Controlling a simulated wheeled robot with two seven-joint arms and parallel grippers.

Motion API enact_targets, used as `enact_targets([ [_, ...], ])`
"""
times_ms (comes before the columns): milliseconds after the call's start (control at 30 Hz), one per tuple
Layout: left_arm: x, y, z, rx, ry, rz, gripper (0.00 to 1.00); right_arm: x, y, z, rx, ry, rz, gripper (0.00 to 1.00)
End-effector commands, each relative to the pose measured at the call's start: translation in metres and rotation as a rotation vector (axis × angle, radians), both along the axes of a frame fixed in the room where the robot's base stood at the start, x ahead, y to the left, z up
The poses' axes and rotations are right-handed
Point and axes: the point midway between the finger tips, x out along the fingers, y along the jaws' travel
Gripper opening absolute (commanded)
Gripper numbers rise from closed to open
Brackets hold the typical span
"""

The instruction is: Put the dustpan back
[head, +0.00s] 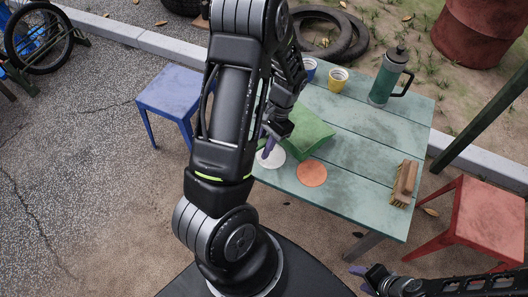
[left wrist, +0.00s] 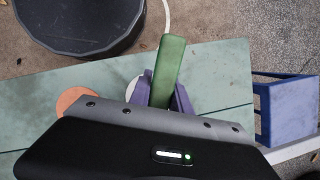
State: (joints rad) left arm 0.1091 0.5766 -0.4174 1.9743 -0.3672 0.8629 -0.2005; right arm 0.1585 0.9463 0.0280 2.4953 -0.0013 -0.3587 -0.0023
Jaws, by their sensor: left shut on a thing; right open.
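The green dustpan (head: 308,138) is over the table's left part in the head view, partly hidden behind my left arm. My left gripper (head: 268,145) is shut on it. In the left wrist view its green handle (left wrist: 172,58) passes between the purple fingers of my left gripper (left wrist: 164,92). Its pan is hidden there by the gripper body. I cannot tell whether the dustpan touches the table. My right gripper (head: 366,278) is open and empty at the bottom, off the table's near edge.
The green plank table (head: 350,130) carries a white disc (head: 270,159), an orange disc (head: 312,173), a brown brush (head: 403,184), a green flask (head: 388,76), a yellow cup (head: 338,79) and a blue cup (head: 309,69). A blue stool (head: 172,92) and red stool (head: 478,218) flank it.

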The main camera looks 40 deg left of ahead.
Motion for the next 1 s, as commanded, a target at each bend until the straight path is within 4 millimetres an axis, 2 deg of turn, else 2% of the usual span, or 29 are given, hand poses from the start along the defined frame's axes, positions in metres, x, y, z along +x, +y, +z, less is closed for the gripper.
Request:
enact_targets([
  [233, 0.000, 0.000, -0.002, 0.000, 0.000, 0.000, 0.00, 0.000, 0.000, 0.000, 0.000, 0.000, 0.000, 0.45],
  [500, 0.000, 0.000, -0.035, 0.000, 0.001, 0.000, 0.00, 0.000, 0.000, -0.004, 0.000, 0.000, 0.000, 0.45],
  [900, 0.000, 0.000, -0.041, 0.000, -0.001, 0.000, 0.00, 0.000, 0.000, -0.007, 0.000, 0.000, 0.000, 0.45],
  [933, 0.000, 0.000, -0.040, 0.000, -0.001, 0.000, 0.25, 0.000, 0.000, -0.006, 0.000, 0.000, 0.000, 0.45],
  [1000, 0.000, 0.000, -0.040, 0.000, -0.001, 0.000, 0.31, 0.000, 0.000, -0.005, 0.000, 0.000, 0.000, 0.45],
])
